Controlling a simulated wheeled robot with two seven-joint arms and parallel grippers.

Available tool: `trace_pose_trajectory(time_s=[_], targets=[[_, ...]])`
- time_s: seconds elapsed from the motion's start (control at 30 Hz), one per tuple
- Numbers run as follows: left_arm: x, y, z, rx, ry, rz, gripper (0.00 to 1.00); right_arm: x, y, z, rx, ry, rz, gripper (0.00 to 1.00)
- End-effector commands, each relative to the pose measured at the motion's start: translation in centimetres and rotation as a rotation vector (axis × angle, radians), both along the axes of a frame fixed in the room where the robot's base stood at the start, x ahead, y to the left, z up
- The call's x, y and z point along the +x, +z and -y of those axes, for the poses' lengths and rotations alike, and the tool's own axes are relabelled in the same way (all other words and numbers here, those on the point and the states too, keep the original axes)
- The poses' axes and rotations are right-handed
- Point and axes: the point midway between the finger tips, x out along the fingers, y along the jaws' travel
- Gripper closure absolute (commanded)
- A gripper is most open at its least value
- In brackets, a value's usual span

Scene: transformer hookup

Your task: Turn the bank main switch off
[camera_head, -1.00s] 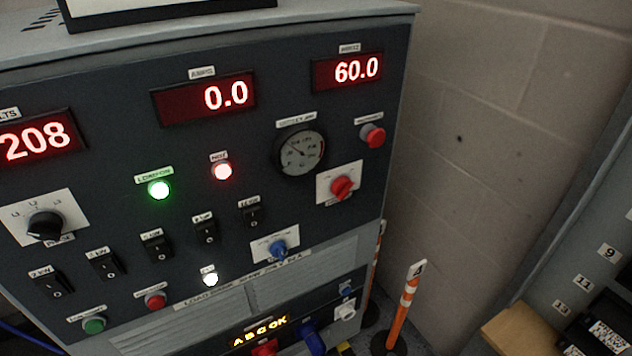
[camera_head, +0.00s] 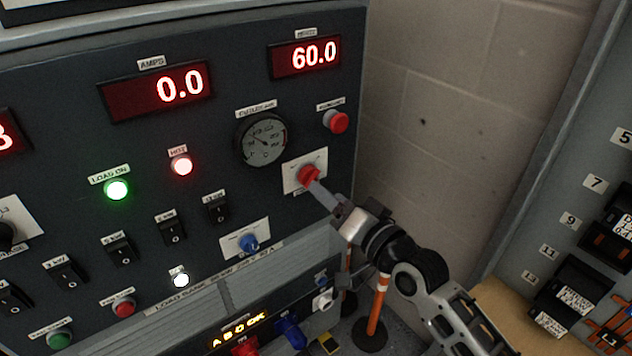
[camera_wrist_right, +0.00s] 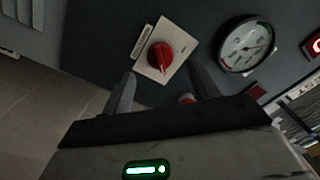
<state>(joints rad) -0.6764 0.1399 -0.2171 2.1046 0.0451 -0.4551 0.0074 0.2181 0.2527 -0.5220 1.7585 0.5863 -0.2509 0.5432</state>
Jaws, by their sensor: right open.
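The red rotary switch (camera_head: 308,175) sits on a white plate (camera_head: 291,181) at the right of the dark panel, below and right of a round gauge. It also shows in the right wrist view as a red knob (camera_wrist_right: 160,56) on its tilted white plate. My right gripper (camera_head: 318,186) is at the knob in the head view, its tips close in front of it. In the wrist view its open fingers (camera_wrist_right: 158,90) lie on either side below the knob, which is ahead of them. I cannot tell whether they touch it. My left gripper is not in view.
A round gauge (camera_head: 263,139) and a red push button (camera_head: 336,121) are close to the knob. A blue knob (camera_head: 248,242) and black rocker switches (camera_head: 171,231) are lower left. An orange post (camera_head: 376,305) stands below my right arm. A breaker panel (camera_head: 590,190) is at the right.

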Motion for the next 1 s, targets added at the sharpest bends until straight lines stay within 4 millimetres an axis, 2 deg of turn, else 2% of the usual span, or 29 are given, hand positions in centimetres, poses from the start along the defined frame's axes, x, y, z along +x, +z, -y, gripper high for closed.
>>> trace_pose_trajectory(time_s=[0.1,0.3,0.7,0.87,1.0], targets=[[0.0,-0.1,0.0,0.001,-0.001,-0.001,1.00,1.9,0.1,-1.4,0.001,-0.001,0.002,0.40],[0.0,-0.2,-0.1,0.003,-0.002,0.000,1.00,3.9,0.0,-2.8,-0.002,0.000,0.001,0.40],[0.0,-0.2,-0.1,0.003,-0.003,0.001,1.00,4.4,0.0,-3.2,-0.002,-0.001,0.001,0.40],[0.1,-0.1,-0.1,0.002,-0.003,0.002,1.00,4.3,0.0,-3.2,-0.002,-0.001,0.001,0.84],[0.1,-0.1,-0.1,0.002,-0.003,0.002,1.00,4.3,0.0,-3.1,-0.003,-0.001,0.001,0.84]])
